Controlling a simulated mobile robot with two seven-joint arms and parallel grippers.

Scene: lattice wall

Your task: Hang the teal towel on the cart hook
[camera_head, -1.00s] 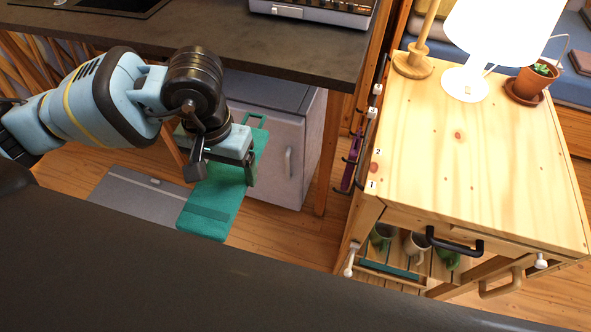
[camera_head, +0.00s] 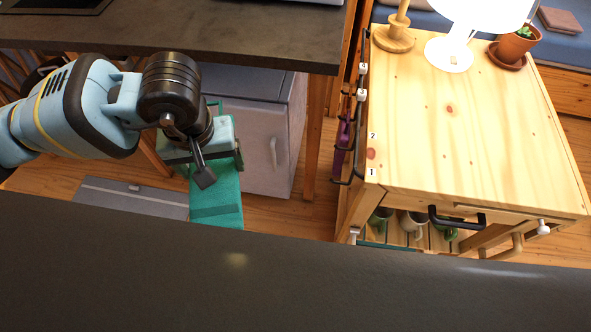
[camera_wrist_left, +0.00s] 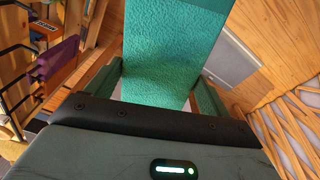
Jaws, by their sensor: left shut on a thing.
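The teal towel (camera_head: 216,192) hangs down from my left gripper (camera_head: 222,167) in the head view, left of the cart. The gripper is shut on it; part of the towel's upper end is behind the gripper. In the left wrist view the towel (camera_wrist_left: 172,50) stretches away between the fingers. The wooden cart (camera_head: 470,130) stands at the right. Its left side carries dark hooks (camera_head: 344,181) near labels 1 and 2, apart from the towel. My right gripper is not in view.
A purple item (camera_head: 343,140) hangs on the cart's left side. A lamp (camera_head: 449,52) and potted plant (camera_head: 515,45) stand on the cart top. A grey cabinet (camera_head: 257,145) is behind the towel, under a dark counter (camera_head: 250,40). Floor shows between towel and cart.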

